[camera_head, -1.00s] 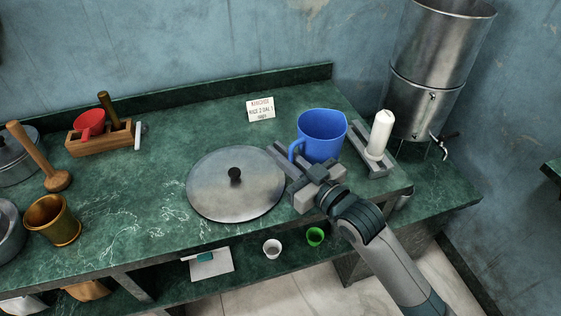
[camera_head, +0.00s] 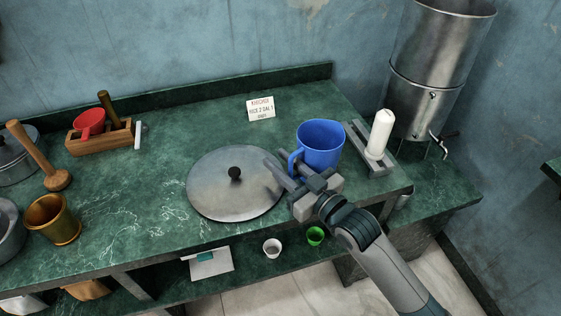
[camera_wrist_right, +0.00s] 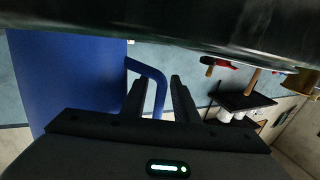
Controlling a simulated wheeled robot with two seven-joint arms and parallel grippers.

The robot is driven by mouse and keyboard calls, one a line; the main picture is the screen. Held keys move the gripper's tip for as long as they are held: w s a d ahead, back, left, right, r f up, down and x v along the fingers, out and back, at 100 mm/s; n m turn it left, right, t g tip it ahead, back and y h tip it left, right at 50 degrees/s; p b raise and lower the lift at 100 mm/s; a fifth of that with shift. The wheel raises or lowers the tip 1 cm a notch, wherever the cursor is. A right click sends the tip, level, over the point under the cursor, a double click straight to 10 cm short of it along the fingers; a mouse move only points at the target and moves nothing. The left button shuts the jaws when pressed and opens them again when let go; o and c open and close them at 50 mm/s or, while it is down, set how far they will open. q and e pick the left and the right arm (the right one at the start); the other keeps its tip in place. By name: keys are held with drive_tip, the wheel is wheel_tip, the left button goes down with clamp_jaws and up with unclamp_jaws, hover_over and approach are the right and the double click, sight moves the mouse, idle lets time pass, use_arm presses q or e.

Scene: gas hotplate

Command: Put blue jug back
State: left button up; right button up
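The blue jug (camera_head: 320,146) stands upright at the right part of the green counter, between the round metal lid and the white cylinder; its base appears to rest on the counter. In the right wrist view the jug (camera_wrist_right: 70,80) fills the left side. Its handle (camera_wrist_right: 160,88) passes between the two fingers of my right gripper (camera_wrist_right: 159,97), with a gap on each side. My right gripper (camera_head: 281,173) is open around the handle, at the jug's front left, beside the lid. My left gripper is not in view.
The metal lid (camera_head: 217,190) lies left of the gripper. The white cylinder (camera_head: 379,134) stands on a grey base right of the jug. A small sign (camera_head: 261,108) stands behind. A steel dispenser (camera_head: 431,75) is at the far right.

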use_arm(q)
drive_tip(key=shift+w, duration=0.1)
use_arm(e)
drive_tip(key=shift+s+d+r, duration=0.1)
drive_tip(key=shift+r, duration=0.05)
drive_tip(key=b+v, duration=0.1)
drive_tip(key=v, duration=1)
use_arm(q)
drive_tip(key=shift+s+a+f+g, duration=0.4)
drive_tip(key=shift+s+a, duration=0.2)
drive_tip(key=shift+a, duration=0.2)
use_arm(e)
drive_tip(key=shift+s+d, duration=0.25)
drive_tip(key=shift+s, duration=0.05)
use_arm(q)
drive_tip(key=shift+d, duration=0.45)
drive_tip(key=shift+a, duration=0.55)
